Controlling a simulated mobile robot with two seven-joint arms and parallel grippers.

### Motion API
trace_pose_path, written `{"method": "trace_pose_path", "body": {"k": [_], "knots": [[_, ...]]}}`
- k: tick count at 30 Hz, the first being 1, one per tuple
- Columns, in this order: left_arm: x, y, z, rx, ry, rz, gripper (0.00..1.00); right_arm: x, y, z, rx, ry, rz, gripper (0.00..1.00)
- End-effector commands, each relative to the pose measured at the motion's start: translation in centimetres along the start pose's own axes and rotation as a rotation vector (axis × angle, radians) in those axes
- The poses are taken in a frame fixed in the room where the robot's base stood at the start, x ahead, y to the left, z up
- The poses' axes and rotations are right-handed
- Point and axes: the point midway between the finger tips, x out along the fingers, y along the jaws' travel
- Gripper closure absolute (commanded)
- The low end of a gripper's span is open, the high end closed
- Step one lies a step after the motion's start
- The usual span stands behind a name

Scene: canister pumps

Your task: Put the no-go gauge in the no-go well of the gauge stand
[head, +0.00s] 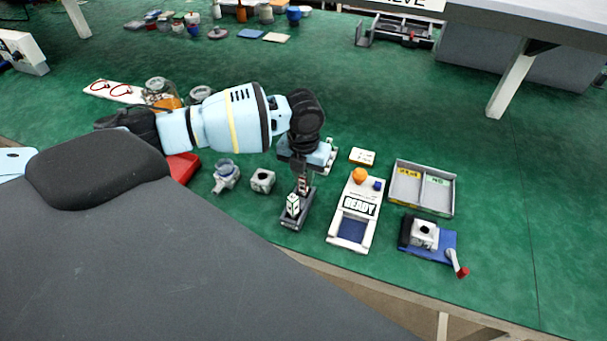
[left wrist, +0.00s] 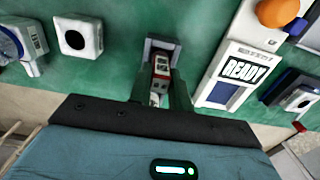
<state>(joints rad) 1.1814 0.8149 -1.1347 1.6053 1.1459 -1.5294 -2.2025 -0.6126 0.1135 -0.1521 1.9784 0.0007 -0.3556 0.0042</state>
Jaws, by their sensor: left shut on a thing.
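The gauge stand (head: 291,222) is a dark grey block near the table's front edge. A green and white gauge (head: 292,205) stands at its front end. My left gripper (head: 303,180) points down over the stand's rear part and is shut on the red and white no-go gauge (head: 303,187). In the left wrist view, the no-go gauge (left wrist: 161,72) shows between the fingers (left wrist: 160,90), with part of the grey stand (left wrist: 176,48) behind it. The fingers hide the gauge's lower end, so I cannot tell whether it is in the well. My right gripper is not in view.
Right of the stand is a white READY device (head: 351,228) with an orange knob. Beyond it are a grey two-compartment tray (head: 437,207) and a blue fixture (head: 441,250).

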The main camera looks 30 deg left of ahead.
Motion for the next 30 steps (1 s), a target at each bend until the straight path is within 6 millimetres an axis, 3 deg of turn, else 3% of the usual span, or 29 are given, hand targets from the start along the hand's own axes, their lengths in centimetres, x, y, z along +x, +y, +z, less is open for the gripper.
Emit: {"method": "trace_pose_path", "body": {"k": [5,6,11,23,30], "knots": [[0.3,0.0,0.0,0.000,0.000,0.000,1.00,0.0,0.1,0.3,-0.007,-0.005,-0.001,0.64],[0.4,0.0,0.0,0.000,0.000,0.000,0.79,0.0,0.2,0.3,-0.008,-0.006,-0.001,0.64],[0.3,0.0,0.0,0.000,0.000,0.000,0.59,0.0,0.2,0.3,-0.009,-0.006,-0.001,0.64],[-0.5,0.0,0.0,-0.001,-0.001,0.000,0.59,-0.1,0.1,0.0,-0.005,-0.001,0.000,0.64],[-4.6,-0.1,0.1,0.000,-0.004,-0.002,0.59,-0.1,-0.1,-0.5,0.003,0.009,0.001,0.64]]}}
